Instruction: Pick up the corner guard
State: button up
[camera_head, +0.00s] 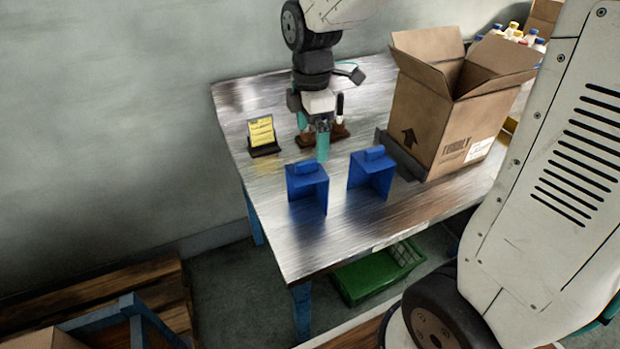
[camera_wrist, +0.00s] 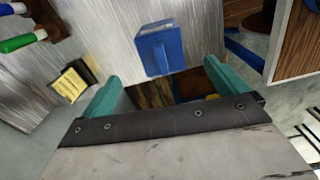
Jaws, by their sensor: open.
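Two blue corner guards stand on the metal table, a left one (camera_head: 307,186) and a right one (camera_head: 370,175). Each has a raised block on its top. My gripper (camera_head: 312,138) is open and empty, with teal fingers pointing down behind the guards, nearer the left one. In the wrist view one blue guard (camera_wrist: 161,50) lies ahead of the gap between the open fingers of my gripper (camera_wrist: 161,72). I cannot tell for sure which of the two it is. The fingers appear apart from it.
An open cardboard box (camera_head: 440,110) stands on the right of the table (camera_head: 345,225). A yellow note in a black holder (camera_head: 262,135) is at the left. A brown holder with markers (camera_head: 340,128) is beside my gripper. A green crate (camera_head: 365,278) is below. The front tabletop is clear.

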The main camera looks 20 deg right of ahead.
aim_at(311, 160)
notch_tip(311, 160, down, 8)
jog(key=shift+r, duration=0.1)
jog(key=c, duration=1.4)
jog(key=shift+o, duration=0.2)
jog(key=shift+r, duration=0.15)
